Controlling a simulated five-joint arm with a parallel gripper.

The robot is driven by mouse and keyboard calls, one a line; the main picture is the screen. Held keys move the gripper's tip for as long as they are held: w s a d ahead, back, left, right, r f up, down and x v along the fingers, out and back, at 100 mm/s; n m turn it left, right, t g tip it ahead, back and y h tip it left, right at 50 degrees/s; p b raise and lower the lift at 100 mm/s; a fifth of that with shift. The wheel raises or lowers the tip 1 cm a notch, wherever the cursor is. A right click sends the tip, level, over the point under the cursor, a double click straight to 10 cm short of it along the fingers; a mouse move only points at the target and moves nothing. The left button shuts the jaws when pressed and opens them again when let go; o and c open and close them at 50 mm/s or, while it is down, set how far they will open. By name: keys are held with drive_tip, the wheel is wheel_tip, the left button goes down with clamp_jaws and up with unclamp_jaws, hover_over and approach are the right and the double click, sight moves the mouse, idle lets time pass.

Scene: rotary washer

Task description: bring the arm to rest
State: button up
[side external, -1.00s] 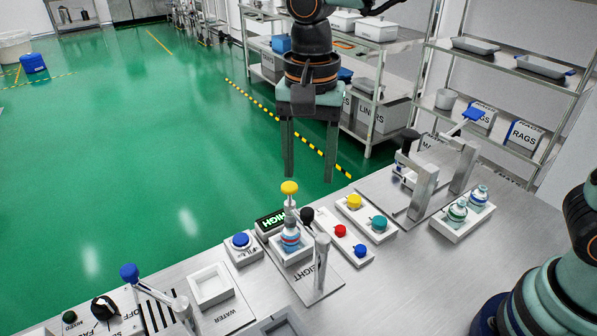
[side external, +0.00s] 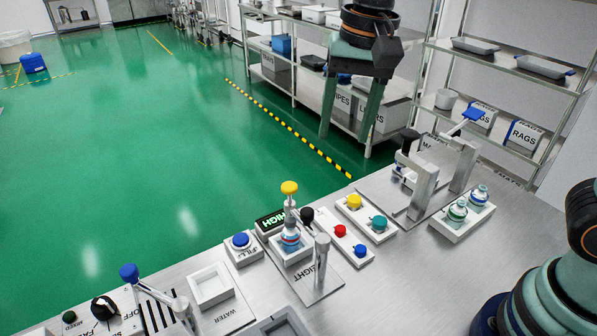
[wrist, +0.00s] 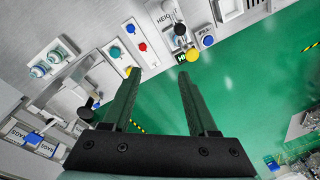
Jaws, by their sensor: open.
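My gripper (side external: 350,112) is open and empty, pointing down in the air over the green floor behind the bench, at the top right of the side external view. In the wrist view its two fingers (wrist: 160,78) are spread wide with nothing between them. The steel bench (side external: 410,290) lies below and in front of it. No fingertip touches anything visible.
On the bench stand a bottle in a white holder (side external: 291,247), a lever press (side external: 425,185), a tray with two bottles (side external: 462,214), and coloured caps in white trays (side external: 367,219). A steel shelf rack (side external: 400,75) stands behind my gripper. The floor at left is open.

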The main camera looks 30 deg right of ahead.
drive_tip(key=s+d+f+n+t, duration=0.1)
drive_tip(key=s+d+n+t, duration=0.1)
drive_tip(key=d, duration=0.5)
drive_tip(key=s+d+f+n+t, duration=0.2)
drive_tip(key=s+d+n, duration=0.1)
drive_tip(key=d+n, duration=0.2)
drive_tip(key=shift+s+d+h, duration=0.3)
drive_tip(key=shift+d, duration=0.85)
